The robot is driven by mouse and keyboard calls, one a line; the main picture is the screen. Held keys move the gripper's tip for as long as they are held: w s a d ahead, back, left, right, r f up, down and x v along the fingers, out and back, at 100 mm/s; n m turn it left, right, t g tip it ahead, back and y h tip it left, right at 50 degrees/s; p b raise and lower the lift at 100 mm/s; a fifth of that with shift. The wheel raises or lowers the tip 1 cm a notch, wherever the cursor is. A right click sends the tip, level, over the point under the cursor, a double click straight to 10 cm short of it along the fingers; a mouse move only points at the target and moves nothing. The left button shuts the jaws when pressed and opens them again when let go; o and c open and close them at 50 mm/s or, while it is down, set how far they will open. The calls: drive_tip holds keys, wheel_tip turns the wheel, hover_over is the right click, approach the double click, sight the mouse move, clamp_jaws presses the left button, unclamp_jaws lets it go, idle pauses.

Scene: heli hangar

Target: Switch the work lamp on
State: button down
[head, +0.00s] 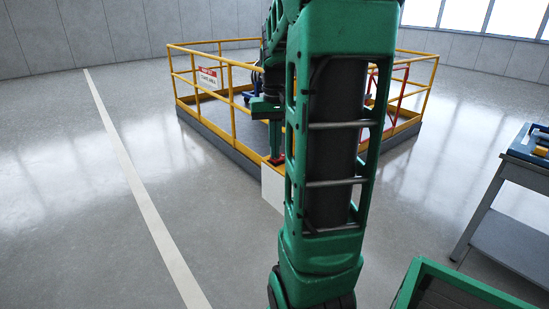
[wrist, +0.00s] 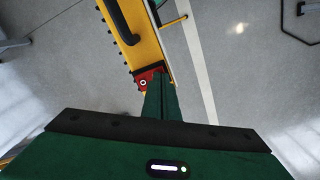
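No lamp head or lit bulb can be made out. A small red part (wrist: 149,80) with a white-ringed round spot shows in the wrist view, just left of my fingertips, by the end of a yellow bar. I cannot tell whether it is the lamp's switch, nor whether my fingers touch it. My gripper (wrist: 160,84) points at the yellow edge with its green fingers close together, no gap visible and nothing seen between them. In the head view my green arm hides much of the middle, and the gripper (head: 265,108) is near the platform's front corner.
A platform with yellow railings (head: 228,62) and a warning sign (head: 207,76) stands ahead. A grey workbench (head: 510,190) is at the right edge, with a green-rimmed box (head: 465,280) at bottom right. The floor on the left is clear, crossed by a white line (head: 135,180).

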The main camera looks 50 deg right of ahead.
wheel_tip(320, 180, up, 7)
idle(1.2)
drive_tip(key=shift+f, duration=0.1)
drive_tip(key=s+a+f+n, duration=0.1)
drive_tip(key=s+a+f, duration=0.5)
drive_tip(key=s+a, duration=0.1)
drive_tip(key=s+a+f+n, duration=0.1)
drive_tip(key=s+a+f, duration=0.5)
drive_tip(key=a, duration=0.4)
drive_tip(key=shift+s+f, duration=0.2)
drive_tip(key=shift+s, duration=0.2)
